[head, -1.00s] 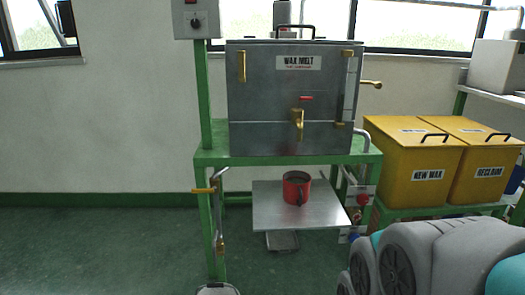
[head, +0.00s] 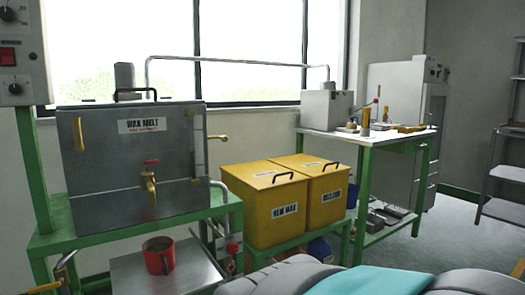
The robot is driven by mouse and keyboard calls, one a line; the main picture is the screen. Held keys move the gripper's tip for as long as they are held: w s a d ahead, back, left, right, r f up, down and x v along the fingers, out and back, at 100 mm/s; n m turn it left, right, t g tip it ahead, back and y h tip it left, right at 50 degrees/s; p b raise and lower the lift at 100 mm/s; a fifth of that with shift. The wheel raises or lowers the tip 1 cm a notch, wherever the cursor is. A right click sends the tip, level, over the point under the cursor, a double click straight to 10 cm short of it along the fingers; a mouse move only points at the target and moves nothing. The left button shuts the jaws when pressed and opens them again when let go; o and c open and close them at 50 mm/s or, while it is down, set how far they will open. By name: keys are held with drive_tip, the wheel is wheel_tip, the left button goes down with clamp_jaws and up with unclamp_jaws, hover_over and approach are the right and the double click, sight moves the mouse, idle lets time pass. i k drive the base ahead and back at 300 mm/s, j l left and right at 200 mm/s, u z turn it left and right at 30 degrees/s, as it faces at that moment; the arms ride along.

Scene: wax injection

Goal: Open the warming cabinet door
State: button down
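A tall white cabinet (head: 392,78) stands in the far right corner, behind the green-legged bench; it looks like the warming cabinet. Its front is turned to the right and I see it at a steep angle, with dials near the top. Its door (head: 435,118) looks closed, but the angle and distance make this hard to tell. The bench and the things on it hide part of its lower left side. My gripper is not in view; only grey and teal parts of my arm show at the bottom, far from the cabinet.
The wax melt tank (head: 105,180) stands on a green frame at left, with a red mug (head: 158,262) below its tap. Yellow bins (head: 268,225) stand mid-picture. A white-topped bench (head: 345,138) stands before the cabinet. A grey shelf rack (head: 505,210) is at right; floor (head: 455,245) between is clear.

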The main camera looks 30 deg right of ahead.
sight(429, 90)
drive_tip(key=z, duration=2.2)
drive_tip(key=i+l, duration=0.15)
drive_tip(key=i, duration=0.25)
drive_tip(key=i+l+u, duration=0.1)
drive_tip(key=i, duration=0.3)
drive_tip(key=i+l, duration=0.2)
drive_tip(key=i, duration=0.25)
